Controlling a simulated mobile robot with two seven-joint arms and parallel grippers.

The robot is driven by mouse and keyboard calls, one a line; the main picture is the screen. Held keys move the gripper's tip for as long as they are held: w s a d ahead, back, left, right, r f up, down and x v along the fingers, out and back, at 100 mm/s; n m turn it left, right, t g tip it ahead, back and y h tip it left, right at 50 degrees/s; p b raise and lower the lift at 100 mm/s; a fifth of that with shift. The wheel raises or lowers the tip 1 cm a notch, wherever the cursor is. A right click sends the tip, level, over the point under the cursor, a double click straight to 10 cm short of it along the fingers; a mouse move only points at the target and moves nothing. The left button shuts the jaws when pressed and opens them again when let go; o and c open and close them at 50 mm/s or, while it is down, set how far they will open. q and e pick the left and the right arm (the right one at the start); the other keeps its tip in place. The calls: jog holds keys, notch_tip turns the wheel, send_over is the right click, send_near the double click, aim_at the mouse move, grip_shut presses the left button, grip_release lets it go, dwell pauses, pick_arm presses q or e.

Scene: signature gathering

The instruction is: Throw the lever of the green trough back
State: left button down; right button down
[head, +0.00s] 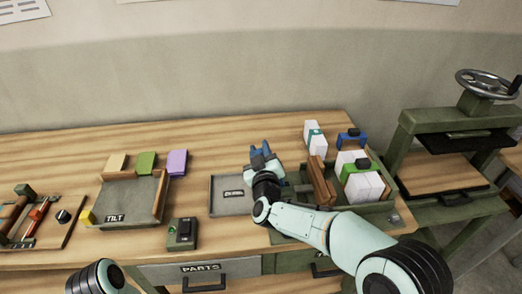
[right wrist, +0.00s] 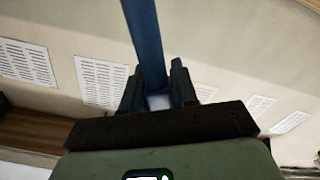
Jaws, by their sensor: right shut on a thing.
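The green trough (head: 378,208) stands at the right of the bench, holding white blocks (head: 368,188), one with a green band, and brown boards (head: 318,183). My right gripper (head: 263,149) is raised just left of the trough, over the back of the grey tray. In the right wrist view my right gripper (right wrist: 157,100) is shut on a blue bar (right wrist: 145,45), which runs up out of the picture. I cannot tell whether this bar is the trough's lever. My right arm hides the trough's front left part. My left gripper is out of view.
A grey tray (head: 222,208) lies left of my right gripper. Further left are a dark switch box (head: 183,234), a TILT tray (head: 130,198) and a tool board (head: 30,240). A green press (head: 400,150) with a handwheel stands at the right.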

jog(key=c, duration=1)
grip_release()
jog(key=shift+a, duration=0.15)
jog(key=shift+o, duration=0.2)
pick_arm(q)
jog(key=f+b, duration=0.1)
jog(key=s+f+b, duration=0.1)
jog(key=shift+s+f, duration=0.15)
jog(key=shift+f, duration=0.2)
pick_arm(e)
jog(key=s, duration=1.3)
jog(key=shift+s+d, duration=0.2)
jog(key=shift+d, duration=0.05)
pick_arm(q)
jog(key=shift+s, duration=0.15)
pick_arm(e)
jog(key=shift+f, duration=0.1)
